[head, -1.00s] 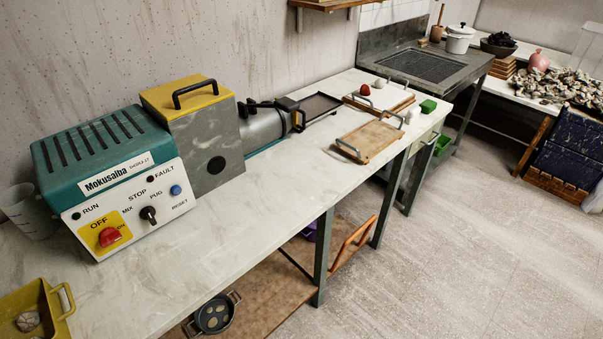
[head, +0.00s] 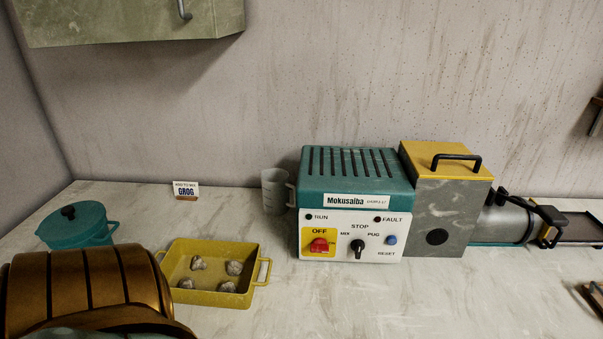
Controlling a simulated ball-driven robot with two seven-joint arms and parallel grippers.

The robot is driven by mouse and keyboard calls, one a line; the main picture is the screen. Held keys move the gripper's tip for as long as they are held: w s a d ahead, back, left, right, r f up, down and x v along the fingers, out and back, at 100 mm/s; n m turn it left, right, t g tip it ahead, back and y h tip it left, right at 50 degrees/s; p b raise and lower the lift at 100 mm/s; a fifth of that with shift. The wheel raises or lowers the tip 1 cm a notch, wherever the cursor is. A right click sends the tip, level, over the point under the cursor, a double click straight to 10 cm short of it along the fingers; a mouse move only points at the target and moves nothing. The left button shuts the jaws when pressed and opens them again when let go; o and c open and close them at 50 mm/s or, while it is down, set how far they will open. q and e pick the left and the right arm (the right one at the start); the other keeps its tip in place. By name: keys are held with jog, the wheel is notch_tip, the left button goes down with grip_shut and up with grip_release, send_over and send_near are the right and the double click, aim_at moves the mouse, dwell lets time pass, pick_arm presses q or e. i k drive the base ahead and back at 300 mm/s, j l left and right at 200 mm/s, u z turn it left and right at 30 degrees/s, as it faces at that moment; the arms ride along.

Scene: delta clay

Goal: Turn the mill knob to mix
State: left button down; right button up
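The pug mill (head: 355,180) stands on the pale counter against the wall, a teal housing with a white control panel marked Mokusaiba. The black mill knob (head: 358,248) sits at the panel's centre, with MIX at its left, STOP above and PUG at its right. Its pointer looks roughly upright, toward STOP. A red switch (head: 319,245) on a yellow plate marked OFF and ON is left of the knob. A blue RESET button (head: 391,240) is to its right. The RUN and FAULT lamps look dark. Neither of my grippers shows.
A yellow tray (head: 212,247) with several clay lumps sits left of the mill. Behind are a measuring cup (head: 275,190), a teal lidded pot (head: 78,228) and a GROG card (head: 186,191). A bronze ribbed object (head: 88,290) fills the lower left. The counter before the mill is clear.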

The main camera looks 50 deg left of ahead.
aim_at(357, 246)
jog(key=u, duration=1.3)
